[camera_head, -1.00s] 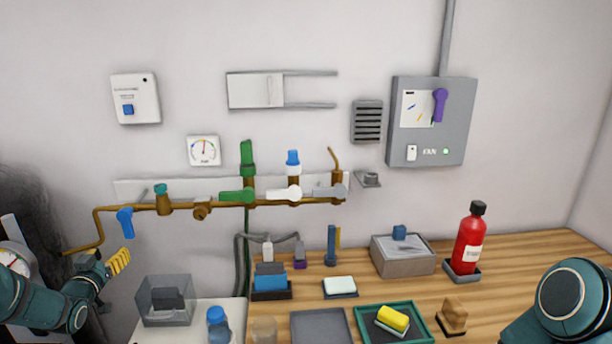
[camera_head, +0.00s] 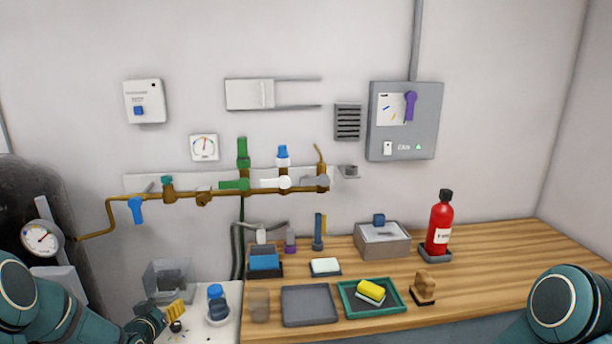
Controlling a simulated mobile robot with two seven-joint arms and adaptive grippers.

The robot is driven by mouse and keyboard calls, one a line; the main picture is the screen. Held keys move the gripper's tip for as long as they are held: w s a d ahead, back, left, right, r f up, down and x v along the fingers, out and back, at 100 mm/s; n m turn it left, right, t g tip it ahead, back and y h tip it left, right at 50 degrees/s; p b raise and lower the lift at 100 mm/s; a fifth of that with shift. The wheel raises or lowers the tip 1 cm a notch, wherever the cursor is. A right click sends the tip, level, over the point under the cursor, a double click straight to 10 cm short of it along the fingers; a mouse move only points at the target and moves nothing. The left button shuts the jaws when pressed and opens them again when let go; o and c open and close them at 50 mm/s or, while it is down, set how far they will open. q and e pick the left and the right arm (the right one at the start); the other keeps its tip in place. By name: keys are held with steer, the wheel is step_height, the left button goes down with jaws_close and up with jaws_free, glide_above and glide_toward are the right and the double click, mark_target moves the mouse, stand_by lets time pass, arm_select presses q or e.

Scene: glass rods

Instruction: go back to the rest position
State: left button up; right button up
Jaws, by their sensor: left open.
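My left gripper (camera_head: 180,316), with yellow and dark fingertips, is at the lower left. It is open with nothing seen between its fingers, in front of the white counter and near the clear box (camera_head: 168,280). My left arm (camera_head: 75,325) comes in along the bottom left. Of my right arm (camera_head: 566,303), only a teal link shows at the lower right; its gripper is outside the view.
A wooden bench (camera_head: 480,265) carries a grey tray (camera_head: 309,305), a green tray (camera_head: 399,306) with a sponge (camera_head: 371,288), and a red bottle (camera_head: 439,226). A blue-capped bottle (camera_head: 217,304) stands right of my left gripper. Brass pipework (camera_head: 110,215) runs along the wall.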

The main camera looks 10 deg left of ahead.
arm_select(q)
steer(key=s+d+f+g+h, duration=0.2)
steer(key=s+d+f+g, duration=0.15)
steer(key=d+f, duration=0.45)
steer(key=s+d+f+g+h, duration=0.25)
steer(key=s+d, duration=0.25)
steer(key=d, duration=0.7)
steer(key=s+d+f+m+g, duration=0.1)
steer(key=s+d+f+g, duration=0.1)
steer(key=s+d, duration=0.5)
steer(key=s+d+f+m+g, duration=0.1)
steer(key=s+d+f+g, duration=0.2)
steer(key=s+d, duration=0.4)
steer(key=s+g+h, duration=0.1)
steer(key=s, duration=0.3)
steer(key=shift+s, duration=0.4)
